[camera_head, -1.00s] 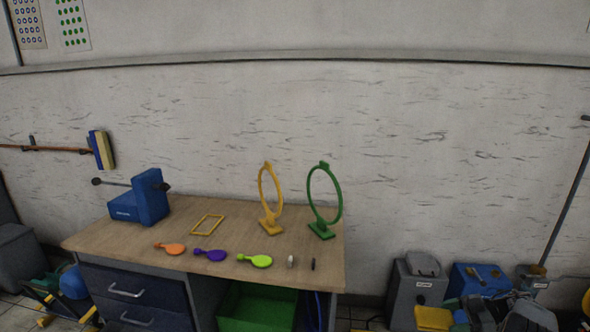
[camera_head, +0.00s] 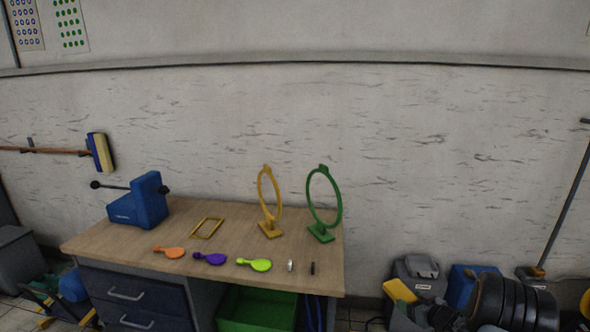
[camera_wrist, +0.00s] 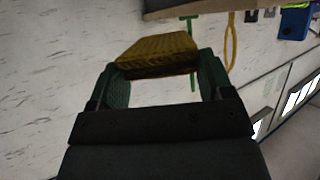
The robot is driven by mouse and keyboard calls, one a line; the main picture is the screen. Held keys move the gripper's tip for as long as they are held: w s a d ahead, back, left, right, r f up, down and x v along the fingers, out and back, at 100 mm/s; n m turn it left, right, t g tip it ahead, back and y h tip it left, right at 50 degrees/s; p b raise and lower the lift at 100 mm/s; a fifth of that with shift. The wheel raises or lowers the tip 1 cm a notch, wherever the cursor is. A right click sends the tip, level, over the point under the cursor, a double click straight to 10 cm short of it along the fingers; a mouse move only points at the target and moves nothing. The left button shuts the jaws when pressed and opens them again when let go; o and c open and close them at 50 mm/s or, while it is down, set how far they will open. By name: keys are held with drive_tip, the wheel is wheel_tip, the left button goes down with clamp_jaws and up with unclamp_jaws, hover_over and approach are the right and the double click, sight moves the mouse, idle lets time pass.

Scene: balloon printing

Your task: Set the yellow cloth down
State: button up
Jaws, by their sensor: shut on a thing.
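The yellow cloth (camera_wrist: 158,52) is a folded pad held between the two green fingers of my gripper (camera_wrist: 160,68) in the wrist view. My gripper is shut on it, and the cloth sticks out past the fingertips. In the head view the cloth (camera_head: 400,290) shows at the lower right, tilted in the air, in front of a grey bin and right of the desk. My dark arm hides part of the bins there.
A green crate (camera_head: 257,309) sits under the desk.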

drive_tip(key=s+a+f+m+h+p, duration=0.1)
drive_tip(key=s+a+m+h+p, duration=0.1)
drive_tip(key=s+a, duration=0.4)
drive_tip(key=s+a+f+m+t+h+p, duration=0.1)
drive_tip(key=s+a, duration=0.5)
drive_tip(key=a, duration=0.8)
drive_tip(key=shift+s+f+m+h+p, duration=0.15)
drive_tip(key=shift+s+m+h+p, duration=0.35)
drive_tip(key=shift+h+p, duration=0.55)
